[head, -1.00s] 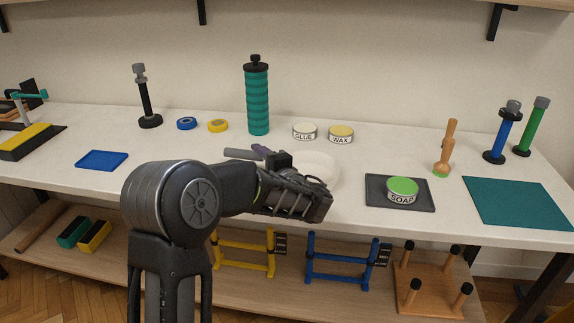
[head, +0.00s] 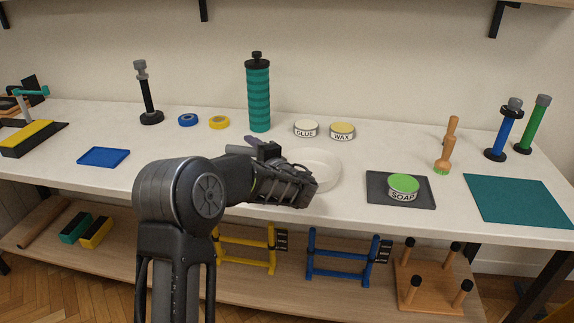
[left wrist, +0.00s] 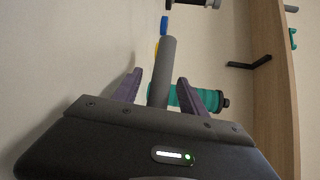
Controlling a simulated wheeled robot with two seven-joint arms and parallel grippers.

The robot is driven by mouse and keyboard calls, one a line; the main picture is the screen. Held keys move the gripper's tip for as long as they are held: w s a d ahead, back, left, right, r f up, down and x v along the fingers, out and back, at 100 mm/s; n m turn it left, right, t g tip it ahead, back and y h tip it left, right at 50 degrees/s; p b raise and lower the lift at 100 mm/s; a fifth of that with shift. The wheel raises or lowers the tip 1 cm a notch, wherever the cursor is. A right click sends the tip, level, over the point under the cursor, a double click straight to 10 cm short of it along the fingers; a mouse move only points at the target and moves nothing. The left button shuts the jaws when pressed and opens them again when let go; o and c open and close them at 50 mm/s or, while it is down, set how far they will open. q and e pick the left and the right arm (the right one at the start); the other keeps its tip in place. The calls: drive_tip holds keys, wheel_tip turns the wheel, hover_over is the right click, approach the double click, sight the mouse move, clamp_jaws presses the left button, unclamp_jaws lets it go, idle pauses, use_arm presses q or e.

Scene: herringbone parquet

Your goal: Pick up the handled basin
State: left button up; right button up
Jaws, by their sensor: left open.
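The handled basin (head: 322,170) is a shallow white round dish on the white worktop, partly hidden behind my left gripper. Its grey bar handle (head: 238,149) sticks out to the left in the head view. My left gripper (left wrist: 159,79) is open, with its two purple fingers on either side of the grey handle (left wrist: 164,60) in the left wrist view. Whether either finger touches the handle I cannot tell. In the head view the gripper body lies in front of the basin. My right gripper is not in view.
Behind the basin stand a teal bottle (head: 258,95), a GLUE tin (head: 306,128) and a WAX tin (head: 342,131). A SOAP tin (head: 403,186) sits on a dark mat (head: 376,190) to the right. A blue tray (head: 103,157) lies left, with bare worktop between.

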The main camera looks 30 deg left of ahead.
use_arm(q)
drive_tip(key=shift+x, duration=1.2)
drive_tip(key=shift+c, duration=0.4)
clamp_jaws()
